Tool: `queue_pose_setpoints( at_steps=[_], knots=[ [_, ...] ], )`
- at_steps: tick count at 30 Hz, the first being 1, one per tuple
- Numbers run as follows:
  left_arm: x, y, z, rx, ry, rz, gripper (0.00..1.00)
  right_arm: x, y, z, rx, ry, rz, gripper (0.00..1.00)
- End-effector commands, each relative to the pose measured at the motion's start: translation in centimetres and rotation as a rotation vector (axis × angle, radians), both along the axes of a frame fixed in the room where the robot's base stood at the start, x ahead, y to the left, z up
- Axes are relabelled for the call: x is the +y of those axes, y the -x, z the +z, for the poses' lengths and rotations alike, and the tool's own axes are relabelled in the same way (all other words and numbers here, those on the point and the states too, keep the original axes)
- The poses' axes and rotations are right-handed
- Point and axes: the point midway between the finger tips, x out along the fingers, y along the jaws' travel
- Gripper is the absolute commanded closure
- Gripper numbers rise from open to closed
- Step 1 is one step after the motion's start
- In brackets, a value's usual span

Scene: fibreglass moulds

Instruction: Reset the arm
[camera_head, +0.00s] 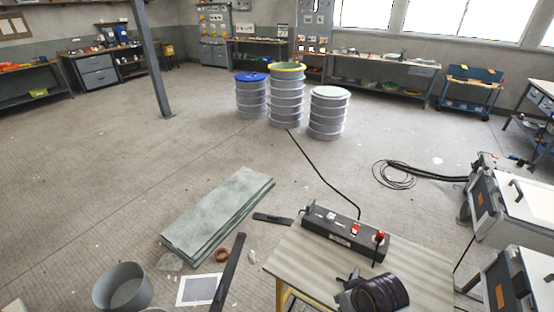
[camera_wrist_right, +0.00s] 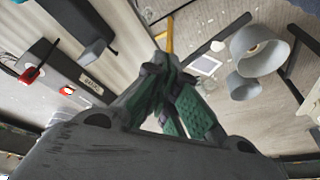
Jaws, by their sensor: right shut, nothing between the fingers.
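My right gripper (camera_wrist_right: 172,68) shows large in the right wrist view, its green-padded fingers meeting at the tips with nothing held. In the head view my dark right wrist (camera_head: 378,294) is at the bottom edge, over the front of a wooden-topped table (camera_head: 300,262). Its fingers are small and hard to make out there. My left arm and gripper are in neither view.
A black control box (camera_head: 345,235) with a red knob stands along the table's far edge. White-topped machines (camera_head: 512,210) stand at right. A grey slab stack (camera_head: 218,212), a bucket (camera_head: 122,288) and a white panel (camera_head: 199,289) lie left. Ribbed drums (camera_head: 286,95) stand behind; open floor lies left.

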Motion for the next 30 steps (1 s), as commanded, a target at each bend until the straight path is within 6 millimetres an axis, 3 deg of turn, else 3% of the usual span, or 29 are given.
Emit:
queue_pose_setpoints(
  at_steps=[19, 30],
  knots=[
    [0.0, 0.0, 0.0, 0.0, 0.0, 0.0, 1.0, -4.0, 3.3, 1.6, -0.001, 0.072, -0.087, 1.0],
    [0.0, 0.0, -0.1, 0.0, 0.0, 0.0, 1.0, -3.8, 2.3, -2.1, 0.011, 0.071, -0.082, 1.0]
  ],
)
